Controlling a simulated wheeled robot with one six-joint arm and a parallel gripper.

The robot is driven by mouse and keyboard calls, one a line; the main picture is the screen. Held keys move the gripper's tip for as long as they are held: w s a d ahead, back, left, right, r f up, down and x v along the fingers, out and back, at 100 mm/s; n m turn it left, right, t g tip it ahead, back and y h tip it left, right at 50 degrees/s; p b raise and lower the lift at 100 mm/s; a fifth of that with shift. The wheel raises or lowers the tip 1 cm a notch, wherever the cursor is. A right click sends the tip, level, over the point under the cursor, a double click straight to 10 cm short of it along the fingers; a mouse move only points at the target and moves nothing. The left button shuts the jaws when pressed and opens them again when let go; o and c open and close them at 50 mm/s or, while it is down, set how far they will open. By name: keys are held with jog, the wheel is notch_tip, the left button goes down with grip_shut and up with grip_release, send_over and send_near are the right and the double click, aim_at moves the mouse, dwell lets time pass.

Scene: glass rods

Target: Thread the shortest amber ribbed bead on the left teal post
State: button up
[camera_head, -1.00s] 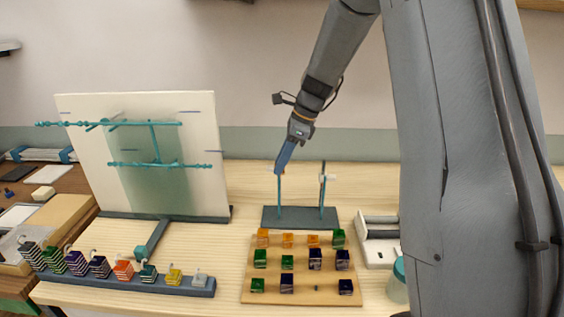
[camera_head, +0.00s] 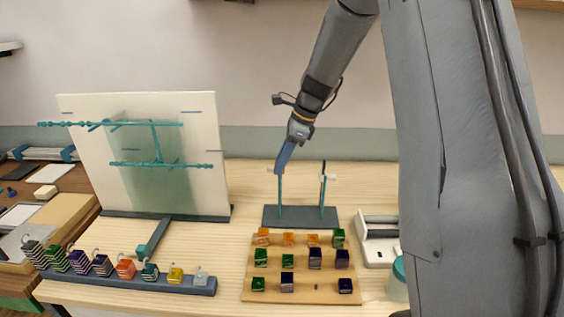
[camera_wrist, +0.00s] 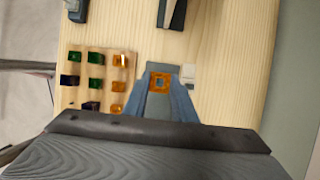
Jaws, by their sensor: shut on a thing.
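My gripper (camera_head: 279,168) is at the top of the left teal post (camera_head: 280,196), fingers pointing down. In the wrist view my gripper (camera_wrist: 160,85) is shut on an amber bead (camera_wrist: 152,82) with a square hole, seen from above. The bead is hidden by the fingers in the head view. I cannot tell whether the post tip is inside the hole. The right teal post (camera_head: 322,196) stands beside it on the same dark base (camera_head: 300,224). Three more amber beads (camera_head: 288,239) sit in the back row of the wooden board.
The wooden board (camera_head: 270,297) in front of the posts also holds green and dark blue beads. A grey rack (camera_head: 197,287) of hooked weights and a white panel (camera_head: 80,150) with teal rods stand left. A white device (camera_head: 378,254) and a jar (camera_head: 397,285) are right.

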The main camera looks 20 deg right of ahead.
jog(key=shift+f, duration=0.15)
notch_tip(320, 180, down, 8)
jog(key=b, duration=0.3)
dwell(1.7)
jog(key=shift+f, duration=0.1)
jog(key=o, duration=1.1)
